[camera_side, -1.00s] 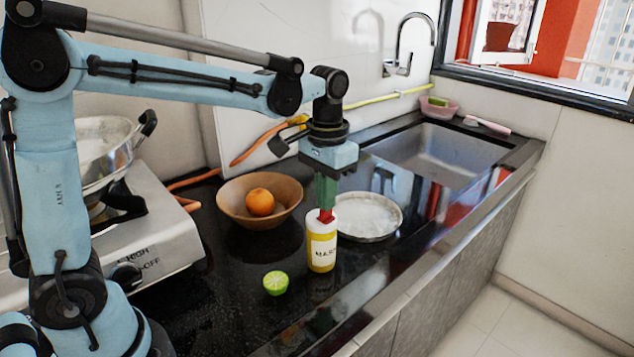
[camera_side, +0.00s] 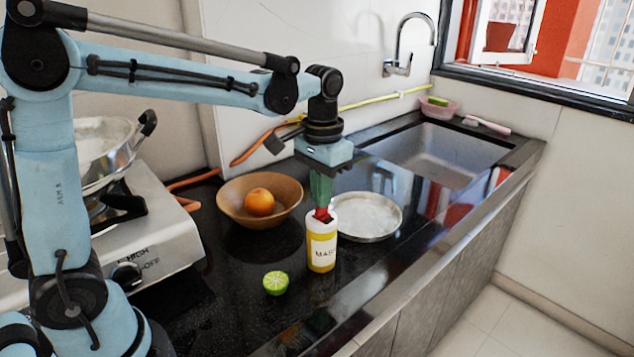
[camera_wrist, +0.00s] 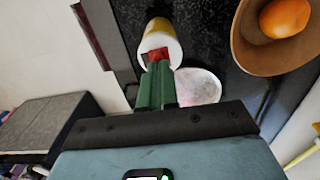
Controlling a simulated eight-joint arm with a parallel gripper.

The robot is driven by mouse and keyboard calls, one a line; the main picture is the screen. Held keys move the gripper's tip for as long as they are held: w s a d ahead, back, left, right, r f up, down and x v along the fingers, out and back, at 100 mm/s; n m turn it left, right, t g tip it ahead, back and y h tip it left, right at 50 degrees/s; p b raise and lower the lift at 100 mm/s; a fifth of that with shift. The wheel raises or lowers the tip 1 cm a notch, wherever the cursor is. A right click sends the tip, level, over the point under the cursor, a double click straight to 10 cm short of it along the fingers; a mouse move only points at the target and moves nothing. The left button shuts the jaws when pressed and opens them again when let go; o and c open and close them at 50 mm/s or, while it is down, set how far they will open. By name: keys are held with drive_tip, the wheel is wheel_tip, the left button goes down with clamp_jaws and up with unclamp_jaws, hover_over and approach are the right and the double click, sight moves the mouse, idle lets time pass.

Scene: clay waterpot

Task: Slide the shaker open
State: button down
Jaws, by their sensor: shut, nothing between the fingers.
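The shaker (camera_side: 322,252), a yellow and white bottle with a partly readable label, stands upright on the black counter; it also shows in the wrist view (camera_wrist: 158,28). My gripper (camera_side: 321,207) is shut, its green fingers pointing down at the shaker's white top. A red piece (camera_wrist: 159,54) is at the fingertips, on the top; I cannot tell whether it is the shaker's slider or part of the fingers. A dark patch, like an opening, shows beside the red piece in both views.
A brown bowl (camera_side: 232,213) with an orange (camera_side: 260,202) stands behind left of the shaker. A metal plate (camera_side: 385,226) is behind right. A cut lime (camera_side: 275,283) lies in front left. A stove (camera_side: 165,235) is at the left, a sink (camera_side: 440,150) at the back right.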

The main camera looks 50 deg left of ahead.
drive_tip(key=shift+a+f, duration=0.1)
drive_tip(key=shift+a, duration=0.65)
idle(0.8)
wheel_tip(320, 180, up, 7)
idle(1.1)
drive_tip(key=shift+s, duration=0.15)
drive_tip(key=t, duration=0.7)
approach(313, 215)
drive_tip(key=s+f, duration=0.1)
drive_tip(key=f, duration=0.1)
drive_tip(key=s+f, duration=0.2)
drive_tip(key=shift+s+a, duration=0.1)
drive_tip(key=shift+s, duration=0.15)
